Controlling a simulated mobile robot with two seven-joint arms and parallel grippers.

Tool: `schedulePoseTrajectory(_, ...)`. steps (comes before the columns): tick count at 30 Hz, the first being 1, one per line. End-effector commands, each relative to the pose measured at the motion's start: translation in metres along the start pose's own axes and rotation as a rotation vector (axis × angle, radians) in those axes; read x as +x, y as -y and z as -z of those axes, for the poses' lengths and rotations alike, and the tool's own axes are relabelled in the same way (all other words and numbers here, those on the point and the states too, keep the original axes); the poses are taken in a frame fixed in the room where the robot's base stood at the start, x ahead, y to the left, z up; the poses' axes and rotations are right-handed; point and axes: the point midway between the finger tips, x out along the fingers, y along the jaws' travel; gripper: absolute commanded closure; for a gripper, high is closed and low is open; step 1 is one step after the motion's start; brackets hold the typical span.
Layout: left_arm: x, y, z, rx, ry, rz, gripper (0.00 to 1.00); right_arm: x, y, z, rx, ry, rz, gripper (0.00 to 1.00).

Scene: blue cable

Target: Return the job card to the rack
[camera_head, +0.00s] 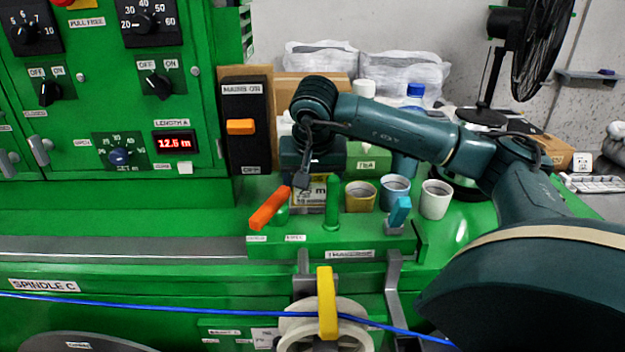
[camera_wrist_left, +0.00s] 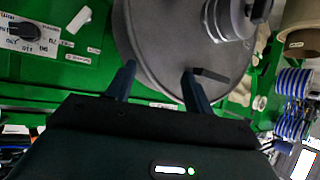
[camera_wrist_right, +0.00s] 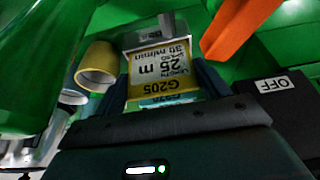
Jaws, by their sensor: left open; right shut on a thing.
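The job card shows in the right wrist view (camera_wrist_right: 158,68), white and yellow with "G205" and "25 m" on it. My right gripper (camera_wrist_right: 163,88) is shut on its near end. I cannot make out which part is the rack. My left gripper (camera_wrist_left: 158,86) is open and empty in front of a large grey disc (camera_wrist_left: 150,50); it is outside the head view.
An orange lever (camera_head: 270,208) and a green post (camera_head: 332,205) stand close to the card. A yellow cup (camera_head: 360,196), a blue-grey cup (camera_head: 394,192) and a white cup (camera_head: 435,199) stand to the right. A blue cable (camera_head: 200,311) crosses the front.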

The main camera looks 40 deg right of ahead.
Motion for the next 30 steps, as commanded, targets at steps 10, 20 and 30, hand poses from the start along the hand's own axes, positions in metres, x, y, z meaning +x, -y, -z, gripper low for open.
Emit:
schedulePoseTrajectory(10,0.0013,0.0024,-0.0027,0.001,0.001,0.005,0.47,0.0035,0.0001,-0.0013,0.000,0.000,0.001,0.48)
schedulePoseTrajectory(20,0.0021,0.0024,-0.0044,0.000,0.002,0.005,0.47,0.0059,0.0002,-0.0023,0.000,0.000,0.001,0.48)
schedulePoseTrajectory(30,0.0022,0.0013,-0.0042,-0.003,0.002,0.004,0.47,0.0058,0.0001,-0.0023,0.000,0.000,0.000,0.15)
